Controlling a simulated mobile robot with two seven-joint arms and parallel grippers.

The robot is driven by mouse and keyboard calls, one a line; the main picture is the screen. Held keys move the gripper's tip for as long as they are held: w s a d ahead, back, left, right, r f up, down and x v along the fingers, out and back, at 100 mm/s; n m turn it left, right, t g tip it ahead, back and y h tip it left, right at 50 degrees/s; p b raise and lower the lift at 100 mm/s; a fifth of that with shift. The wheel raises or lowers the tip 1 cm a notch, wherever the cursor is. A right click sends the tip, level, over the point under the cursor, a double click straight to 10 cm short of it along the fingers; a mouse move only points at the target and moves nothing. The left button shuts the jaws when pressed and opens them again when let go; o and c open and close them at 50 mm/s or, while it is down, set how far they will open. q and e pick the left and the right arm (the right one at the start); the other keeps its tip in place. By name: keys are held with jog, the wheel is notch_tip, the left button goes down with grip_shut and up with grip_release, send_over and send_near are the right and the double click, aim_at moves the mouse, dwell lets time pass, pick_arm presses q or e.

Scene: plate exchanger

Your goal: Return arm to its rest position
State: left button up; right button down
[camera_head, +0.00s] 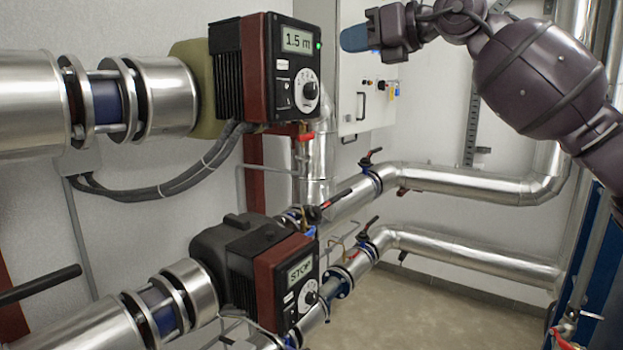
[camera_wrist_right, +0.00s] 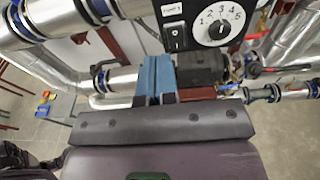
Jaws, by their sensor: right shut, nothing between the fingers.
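My right arm comes in from the upper right in the head view. Its gripper (camera_head: 357,38) has blue fingers that point left, level with the upper pump's display and apart from the pump. In the right wrist view the blue fingers (camera_wrist_right: 155,80) are together and hold nothing. The upper pump (camera_head: 240,70) is black and dark red, reads "1.5 m" and shows a green light. Its white dial (camera_head: 304,90) also shows close up in the right wrist view (camera_wrist_right: 219,27). My left gripper is not in view.
A lower pump (camera_head: 285,280) reads "STOP". Silver insulated pipes (camera_head: 470,184) with red-and-black valve handles run to the right. A grey cabinet (camera_head: 360,100) stands behind my gripper. A black bar (camera_head: 40,285) juts in at the left. Floor (camera_head: 410,310) shows below the pipes.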

jog(key=s+a+r+g+y, duration=0.2)
jog(key=s+a+r+y, duration=0.2)
jog(key=s+r+y, duration=0.2)
jog(key=w+d+f+m+t+h, duration=0.1)
jog(key=d+f+m+t+h, duration=0.3)
jog(key=f+m, duration=0.95)
jog(key=w+d+f+m+t+h, duration=0.2)
jog(key=d+f+m+t+h, duration=0.3)
jog(key=f+m, duration=0.8)
jog(key=w+d+f+m+t+h, duration=0.1)
jog(key=d+f+m+t+h, duration=0.3)
jog(key=f+m, duration=0.95)
jog(key=s+d+f+m+g+h, duration=0.15)
jog(key=s+f, duration=0.25)
jog(key=f, duration=0.5)
jog(key=s+d+f+g+h, duration=0.15)
jog(key=s+f, duration=0.25)
jog(key=f, duration=0.4)
jog(key=s+d+f+m+g+h, duration=0.1)
jog(key=s+d+f, duration=0.25)
jog(key=f, duration=0.55)
jog(key=s+d+f+m+g+h, duration=0.1)
jog(key=s+f+g, duration=0.1)
jog(key=s+f, duration=0.6)
jog(key=s+d+f+m+g+h, duration=0.2)
jog(key=s+f, duration=0.6)
jog(key=s, duration=0.5)
jog(key=shift+d+f, duration=0.25)
jog(key=shift+f, duration=0.1)
